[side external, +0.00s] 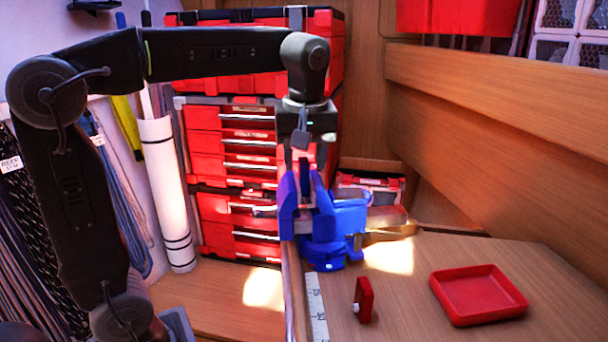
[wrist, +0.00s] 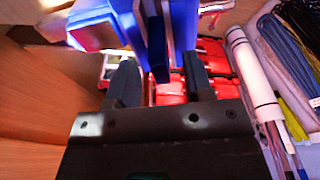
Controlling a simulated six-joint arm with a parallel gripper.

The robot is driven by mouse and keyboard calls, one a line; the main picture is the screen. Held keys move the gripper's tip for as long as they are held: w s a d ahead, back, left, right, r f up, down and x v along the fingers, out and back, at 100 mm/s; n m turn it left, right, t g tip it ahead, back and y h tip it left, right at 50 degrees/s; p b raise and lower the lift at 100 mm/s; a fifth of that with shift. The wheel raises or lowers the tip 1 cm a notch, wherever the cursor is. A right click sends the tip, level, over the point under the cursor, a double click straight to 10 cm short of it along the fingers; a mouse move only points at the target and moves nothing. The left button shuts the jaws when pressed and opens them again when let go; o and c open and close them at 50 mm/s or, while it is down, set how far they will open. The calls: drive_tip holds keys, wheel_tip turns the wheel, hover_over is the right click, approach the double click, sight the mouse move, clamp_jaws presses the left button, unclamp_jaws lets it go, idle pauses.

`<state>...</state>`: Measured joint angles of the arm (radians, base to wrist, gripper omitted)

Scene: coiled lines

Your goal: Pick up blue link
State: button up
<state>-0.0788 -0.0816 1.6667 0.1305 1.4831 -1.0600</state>
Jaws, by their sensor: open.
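A blue vise (side external: 330,222) stands at the table's edge in the side view; its blue body also shows at the top of the wrist view (wrist: 95,22). A narrow dark blue piece (side external: 305,182), which looks like the blue link, stands upright between the vise jaws. In the wrist view the dark blue piece (wrist: 158,50) shows ahead of and between my fingers. My gripper (side external: 303,150) points down from above the vise. In the wrist view my gripper (wrist: 160,82) has its two dark fingers apart with nothing held. I cannot tell whether the piece's top is between the fingertips.
A red tray (side external: 478,312) lies empty on the table (side external: 415,315) at the right. A small red block with a white knob (side external: 364,300) stands left of it. Red drawers (side external: 240,140) stand behind the vise. A wooden wall (side external: 490,130) borders the right.

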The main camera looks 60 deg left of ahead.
drive_tip(key=shift+a+f, duration=0.1)
drive_tip(key=shift+f, duration=0.7)
drive_tip(key=shift+c, duration=0.2)
clamp_jaws()
